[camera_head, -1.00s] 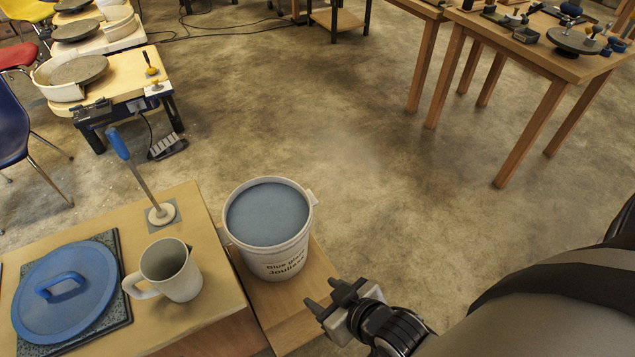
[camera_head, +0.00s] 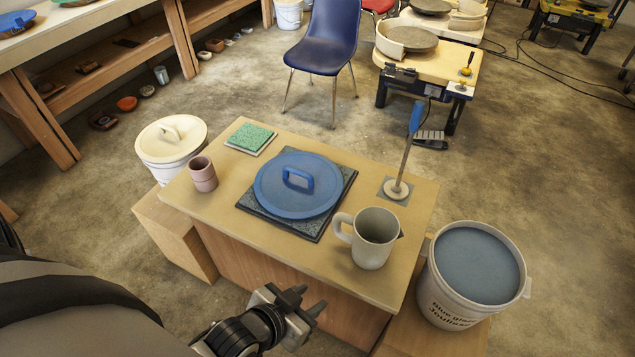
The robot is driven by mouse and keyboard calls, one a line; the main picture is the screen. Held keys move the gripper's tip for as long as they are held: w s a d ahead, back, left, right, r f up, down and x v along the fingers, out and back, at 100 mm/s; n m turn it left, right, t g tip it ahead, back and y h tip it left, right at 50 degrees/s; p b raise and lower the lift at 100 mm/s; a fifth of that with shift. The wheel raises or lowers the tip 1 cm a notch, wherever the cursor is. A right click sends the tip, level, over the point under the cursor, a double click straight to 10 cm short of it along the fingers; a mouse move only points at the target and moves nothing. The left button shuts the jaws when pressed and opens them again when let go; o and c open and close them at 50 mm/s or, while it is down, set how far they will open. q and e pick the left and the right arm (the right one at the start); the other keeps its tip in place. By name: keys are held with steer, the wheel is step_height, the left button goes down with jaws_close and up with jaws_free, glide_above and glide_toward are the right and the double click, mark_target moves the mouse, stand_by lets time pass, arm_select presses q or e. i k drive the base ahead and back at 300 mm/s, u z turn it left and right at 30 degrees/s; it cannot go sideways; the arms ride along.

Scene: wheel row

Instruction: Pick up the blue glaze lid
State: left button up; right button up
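The blue glaze lid (camera_head: 297,186) is a round blue disc with a raised loop handle. It lies flat on a dark square tile (camera_head: 308,233) in the middle of the small wooden table. My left gripper (camera_head: 312,298) is in front of the table's near edge, below the lid in the picture and well apart from it. Its two dark fingers are apart with nothing between them. A white bucket of blue glaze (camera_head: 455,306) stands uncovered on a lower wooden stand at the right. My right gripper is out of view.
On the table (camera_head: 415,205) stand a grey mug (camera_head: 375,238) right of the lid, a blue-handled stirrer (camera_head: 406,150), a small pink cup (camera_head: 203,175) and a green tile (camera_head: 251,138). A white bucket with a cream lid (camera_head: 170,140) stands at the left. A blue chair (camera_head: 327,38) is behind.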

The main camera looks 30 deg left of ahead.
mark_target(294, 185)
steer(key=k, duration=0.85)
steer(key=u, duration=3.8)
steer(key=i, duration=0.1)
steer(key=z, duration=2.25)
steer(key=i, duration=1.45)
steer(key=z, duration=0.45)
